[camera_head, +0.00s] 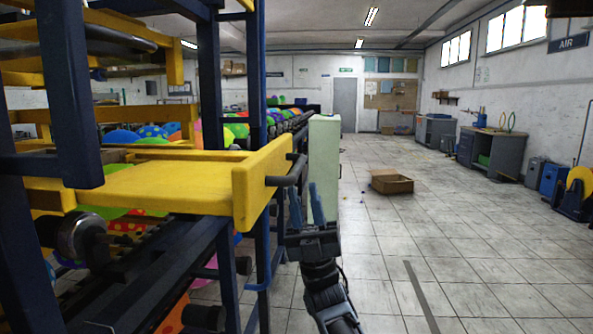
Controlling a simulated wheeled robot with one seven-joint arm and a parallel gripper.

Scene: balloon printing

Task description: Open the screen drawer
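The yellow screen drawer (170,185) is in the rack at the left and juts out toward the right. A dark bar handle (288,171) is on its yellow front board (262,181). My gripper (306,198) is right of and a little below the handle in the picture. Its two blue fingers point up, with a gap between them and nothing seen in it. I cannot tell how near the fingers are to the handle in depth. They look apart from it.
The dark blue rack frame (72,90) fills the left, with colourful balloons (152,131) behind. A pale green cabinet (324,150) stands behind my gripper. A cardboard box (392,182) lies on the tiled floor. The floor at the right is mostly clear, with workbenches (489,150) along the wall.

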